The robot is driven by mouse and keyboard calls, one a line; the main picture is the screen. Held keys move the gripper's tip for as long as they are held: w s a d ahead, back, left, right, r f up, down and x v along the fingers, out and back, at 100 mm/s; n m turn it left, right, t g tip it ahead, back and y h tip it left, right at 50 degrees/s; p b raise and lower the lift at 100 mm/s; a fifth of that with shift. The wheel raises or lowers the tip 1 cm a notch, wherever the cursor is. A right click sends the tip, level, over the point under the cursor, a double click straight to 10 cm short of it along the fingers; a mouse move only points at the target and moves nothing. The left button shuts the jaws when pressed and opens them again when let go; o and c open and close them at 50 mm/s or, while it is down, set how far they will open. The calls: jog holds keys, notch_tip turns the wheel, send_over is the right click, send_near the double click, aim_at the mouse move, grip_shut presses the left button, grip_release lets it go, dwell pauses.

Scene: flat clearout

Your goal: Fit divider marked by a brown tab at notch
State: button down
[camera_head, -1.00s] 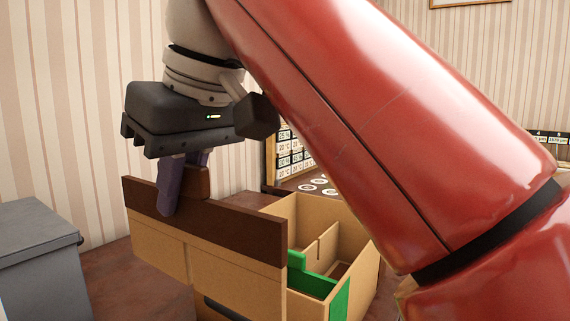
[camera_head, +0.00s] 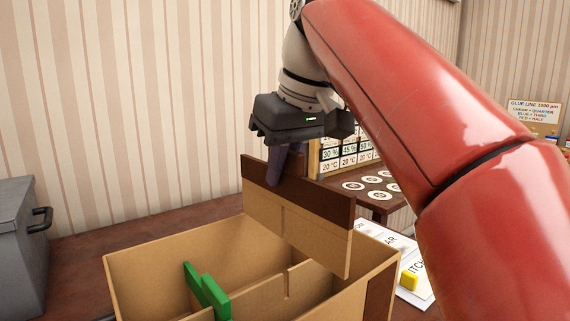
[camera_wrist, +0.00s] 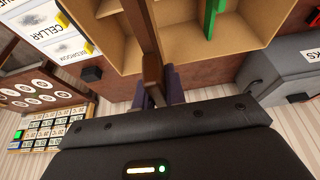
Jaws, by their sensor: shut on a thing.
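My gripper (camera_head: 287,165) is shut on the top edge of the divider (camera_head: 293,221), a cardboard panel with a dark brown band and a slot in its lower middle. The divider hangs upright above the back right of an open cardboard box (camera_head: 150,262); its right part overlaps the box's far wall in the picture. Inside the box stand a green-tabbed divider (camera_head: 206,290) and a cardboard cross panel with a notch (camera_head: 289,281). In the wrist view the gripper (camera_wrist: 158,98) holds the brown tab (camera_wrist: 152,72), and the green tab (camera_wrist: 211,17) shows to the right.
A grey bin (camera_head: 18,245) with a black handle stands at the left. A yellow block (camera_head: 409,279) and white printed cards (camera_head: 385,237) lie right of the box. A table with round white discs (camera_head: 373,180) and label boards stands behind.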

aim_at(280, 204)
dwell(0.4)
jog(key=shift+f+b, duration=2)
jog(key=shift+f, duration=0.5)
jog(key=shift+p, duration=0.65)
jog(key=shift+f+b, duration=3.3)
jog(key=shift+f, duration=0.95)
jog(key=c, duration=1.4)
grip_release()
jog(key=shift+o, duration=0.2)
jog(key=shift+r, duration=0.1)
